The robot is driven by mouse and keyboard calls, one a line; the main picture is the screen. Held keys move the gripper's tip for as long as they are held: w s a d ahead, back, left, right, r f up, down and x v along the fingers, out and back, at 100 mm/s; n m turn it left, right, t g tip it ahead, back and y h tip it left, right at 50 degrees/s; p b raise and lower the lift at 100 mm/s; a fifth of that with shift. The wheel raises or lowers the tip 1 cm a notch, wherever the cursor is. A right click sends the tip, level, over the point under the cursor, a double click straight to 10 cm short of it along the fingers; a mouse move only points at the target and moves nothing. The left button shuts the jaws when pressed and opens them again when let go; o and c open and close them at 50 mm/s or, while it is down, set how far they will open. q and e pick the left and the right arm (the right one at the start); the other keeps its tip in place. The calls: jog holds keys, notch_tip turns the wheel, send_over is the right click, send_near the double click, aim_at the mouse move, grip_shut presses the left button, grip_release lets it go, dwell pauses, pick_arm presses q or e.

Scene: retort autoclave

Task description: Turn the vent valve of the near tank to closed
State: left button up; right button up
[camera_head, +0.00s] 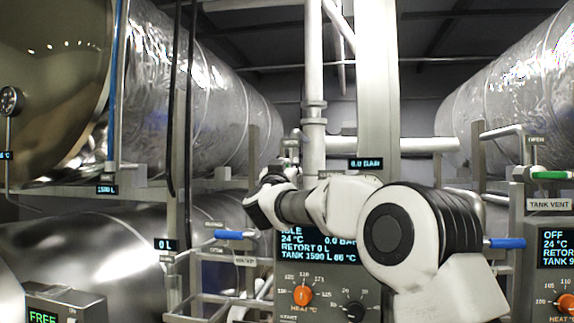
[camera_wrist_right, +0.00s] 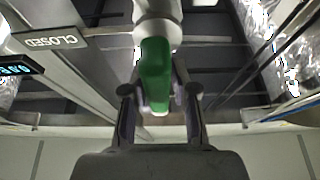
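A green lever handle (camera_wrist_right: 155,72) shows in the right wrist view, in front of a pale pipe and near a CLOSED sign (camera_wrist_right: 50,40). My right gripper (camera_wrist_right: 157,85) has one finger on each side of it, and the tips look shut on it. In the head view my right arm reaches forward and left, with the right gripper (camera_head: 282,168) far off beside the white vertical pipe (camera_head: 315,125); the handle there is hidden. My left gripper is not in view.
Another green handle (camera_head: 552,175) sits at the right above a TANK VENT label (camera_head: 549,204). Blue handles (camera_head: 235,236) and (camera_head: 507,243) flank a control panel (camera_head: 300,265) partly behind my arm. Large metal tanks (camera_head: 195,90) stand on both sides.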

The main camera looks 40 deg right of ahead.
grip_shut()
jog(key=shift+m, duration=0.5)
jog(key=m+g, duration=0.2)
jog(key=m, duration=0.3)
jog(key=s+d+m+g+h, duration=0.1)
jog(key=m+g, duration=0.2)
jog(key=m, duration=0.3)
jog(key=f+m+g, duration=0.1)
jog(key=m+g, duration=0.2)
jog(key=m, duration=0.2)
jog(key=shift+s+d+f+m+h, duration=0.1)
jog(key=shift+s+d+m+h, duration=0.1)
jog(key=shift+s+m+h, duration=0.15)
jog(key=m, duration=0.1)
jog(key=m+y, duration=0.1)
jog(key=m, duration=0.2)
jog(key=shift+d+f+m+g+y, duration=0.1)
jog(key=shift+f+m+g+y, duration=0.15)
jog(key=shift+f+m+g, duration=0.15)
jog(key=shift+r, duration=0.1)
